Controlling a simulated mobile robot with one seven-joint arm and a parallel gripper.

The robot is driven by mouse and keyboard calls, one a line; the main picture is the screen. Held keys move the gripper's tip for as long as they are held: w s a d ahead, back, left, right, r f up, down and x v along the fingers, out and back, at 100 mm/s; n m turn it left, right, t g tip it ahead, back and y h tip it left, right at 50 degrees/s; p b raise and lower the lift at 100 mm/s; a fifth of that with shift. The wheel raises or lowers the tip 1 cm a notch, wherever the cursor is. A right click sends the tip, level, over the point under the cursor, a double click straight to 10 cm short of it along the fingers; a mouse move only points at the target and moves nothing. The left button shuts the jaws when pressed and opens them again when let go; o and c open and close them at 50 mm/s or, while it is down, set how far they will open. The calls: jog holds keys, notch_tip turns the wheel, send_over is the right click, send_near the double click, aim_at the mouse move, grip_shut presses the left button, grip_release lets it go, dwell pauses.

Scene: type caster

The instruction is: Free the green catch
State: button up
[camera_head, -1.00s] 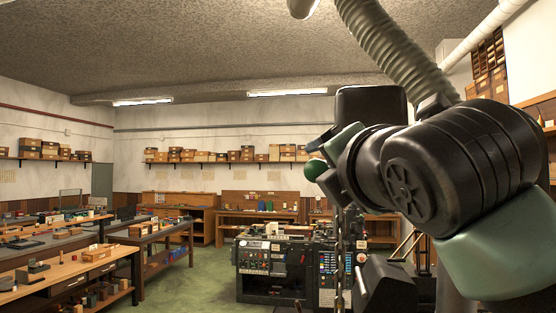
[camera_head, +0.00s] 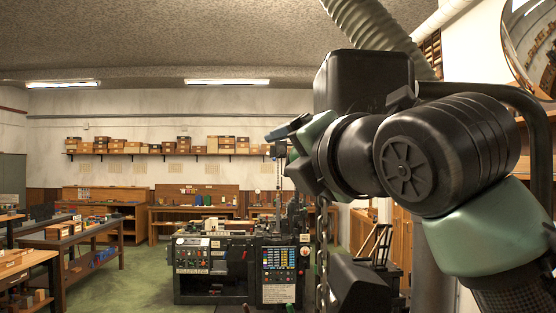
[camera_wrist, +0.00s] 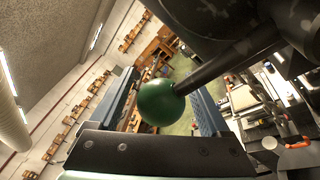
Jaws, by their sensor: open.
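The green catch shows in the wrist view as a round green knob (camera_wrist: 160,103) on the end of a dark rod (camera_wrist: 228,60). The rod comes in from the upper right. My gripper (camera_wrist: 163,86) is open, one finger to the left of the knob and one to the right. The knob appears between the fingers, with a gap on the right; I cannot tell how deep it sits or whether the left finger touches it. In the head view, my gripper (camera_head: 288,128) is partly seen beyond my wrist, and I cannot make out the knob there.
A dark machine (camera_head: 240,268) with control panels stands ahead, with a hanging chain (camera_head: 322,250) before it. Workbenches (camera_head: 70,240) are at the left and a box-laden shelf (camera_head: 165,153) lines the back wall. Green floor (camera_head: 140,280) is open between them. A round mirror (camera_head: 530,45) is upper right.

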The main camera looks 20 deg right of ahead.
jog(key=shift+s+d+r, duration=0.1)
jog(key=shift+s+d, duration=0.1)
jog(key=shift+s, duration=0.2)
jog(key=shift+c, duration=0.6)
grip_shut()
